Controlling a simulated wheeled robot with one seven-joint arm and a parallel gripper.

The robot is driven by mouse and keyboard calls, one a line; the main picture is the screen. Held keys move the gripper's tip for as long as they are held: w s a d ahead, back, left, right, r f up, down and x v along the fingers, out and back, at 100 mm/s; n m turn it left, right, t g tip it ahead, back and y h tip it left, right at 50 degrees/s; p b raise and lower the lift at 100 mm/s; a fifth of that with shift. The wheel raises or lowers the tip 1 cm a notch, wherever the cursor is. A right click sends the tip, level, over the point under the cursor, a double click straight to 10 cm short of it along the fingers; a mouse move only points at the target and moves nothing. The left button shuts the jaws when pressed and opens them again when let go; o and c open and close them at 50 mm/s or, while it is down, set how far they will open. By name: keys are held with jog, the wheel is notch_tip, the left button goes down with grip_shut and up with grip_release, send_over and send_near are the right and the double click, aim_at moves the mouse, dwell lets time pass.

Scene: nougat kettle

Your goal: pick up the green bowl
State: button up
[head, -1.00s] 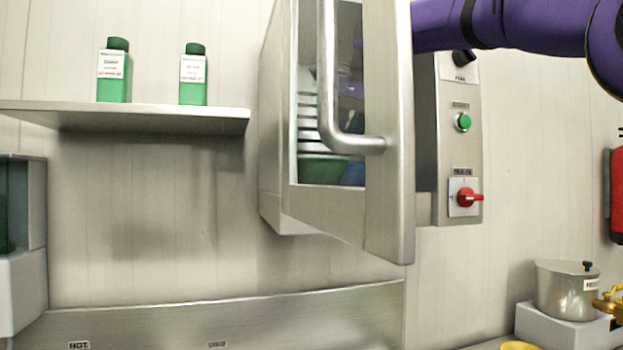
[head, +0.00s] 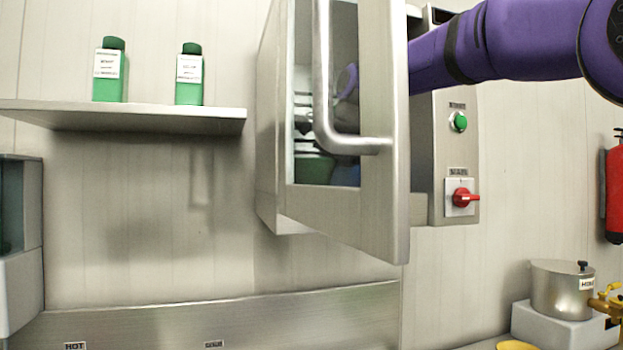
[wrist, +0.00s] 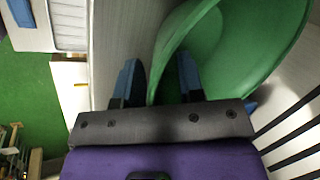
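The green bowl (head: 312,168) shows low through the window of the half-open steel cabinet door (head: 396,180). In the wrist view the green bowl (wrist: 245,45) is large and seems tilted, with its rim edge running between my two blue fingers. My gripper (wrist: 158,60) is open, one finger on the outer side of the rim and the other over the bowl's inside. A gap shows between the left finger and the rim; contact on the right finger is hard to tell. In the head view my gripper is mostly hidden behind the door.
A blue object (head: 345,174) sits beside the bowl in the cabinet. Dark rack bars (wrist: 290,125) lie right of my gripper. A shelf (head: 130,116) with two green bottles is at left. A control panel (head: 458,160) is right of the cabinet, and a pot (head: 560,290) stands lower right.

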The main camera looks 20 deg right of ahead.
jog(key=shift+c, duration=0.2)
grip_shut()
jog(key=shift+r, duration=0.1)
jog(key=shift+r, duration=1.8)
jog(key=s+d, duration=0.2)
jog(key=s, duration=0.5)
jog(key=s+d+r, duration=0.1)
jog(key=s+d, duration=0.2)
jog(key=s, duration=0.5)
jog(key=shift+d+r, duration=0.15)
